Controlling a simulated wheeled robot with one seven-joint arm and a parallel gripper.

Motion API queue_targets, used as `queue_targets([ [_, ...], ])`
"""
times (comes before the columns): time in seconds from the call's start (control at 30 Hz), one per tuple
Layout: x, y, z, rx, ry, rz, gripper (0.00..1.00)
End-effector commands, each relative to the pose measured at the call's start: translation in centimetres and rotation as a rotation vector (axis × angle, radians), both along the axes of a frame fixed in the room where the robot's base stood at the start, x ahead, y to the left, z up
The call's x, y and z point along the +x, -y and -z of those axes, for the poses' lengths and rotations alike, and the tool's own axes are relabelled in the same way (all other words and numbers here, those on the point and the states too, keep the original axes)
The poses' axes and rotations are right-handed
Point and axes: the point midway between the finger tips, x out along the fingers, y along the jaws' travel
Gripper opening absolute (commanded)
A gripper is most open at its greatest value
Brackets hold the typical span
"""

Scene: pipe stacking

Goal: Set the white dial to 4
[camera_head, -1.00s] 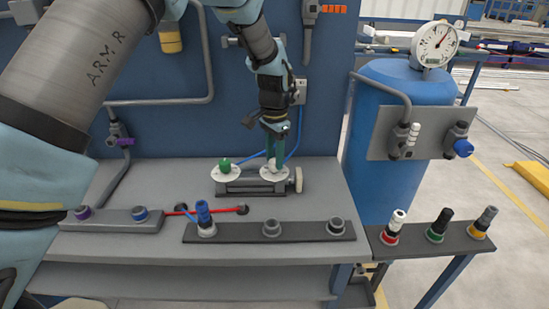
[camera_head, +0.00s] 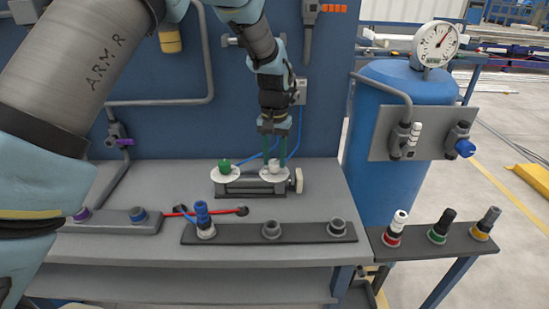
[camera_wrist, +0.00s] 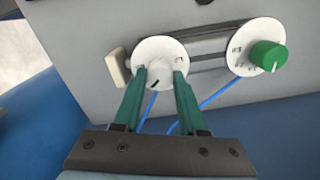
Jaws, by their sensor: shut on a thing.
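The white dial (camera_head: 274,168) is a small white knob on a round white plate, at the right of a low bench fixture. In the wrist view the white dial (camera_wrist: 160,74) shows a short dark pointer line. My gripper (camera_head: 274,172) points down over it from above. In the wrist view my gripper's (camera_wrist: 160,74) green fingers sit on either side of the knob, shut on it. The fingers cover parts of the plate, and I cannot read which number the pointer faces.
A green dial (camera_head: 224,165) on its own numbered plate stands close to the left. A pale side knob (camera_head: 298,180) is at the fixture's right end. A black strip with sockets and a blue connector (camera_head: 203,215) lies in front. A gauge (camera_head: 436,45) tops the blue tank (camera_head: 385,195).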

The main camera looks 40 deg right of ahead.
Motion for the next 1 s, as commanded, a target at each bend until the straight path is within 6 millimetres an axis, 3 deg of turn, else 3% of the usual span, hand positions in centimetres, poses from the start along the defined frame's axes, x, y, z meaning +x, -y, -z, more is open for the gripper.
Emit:
queue_targets([
  [0.5,-0.01,0.01,-0.03,0.000,0.000,-0.022,0.00],
  [0.53,0.00,0.00,-0.03,0.000,0.000,-0.022,0.42],
  [0.8,0.00,0.00,-0.01,0.000,0.000,-0.021,0.71],
  [1.0,0.00,0.00,-0.02,0.000,0.000,-0.021,0.71],
])
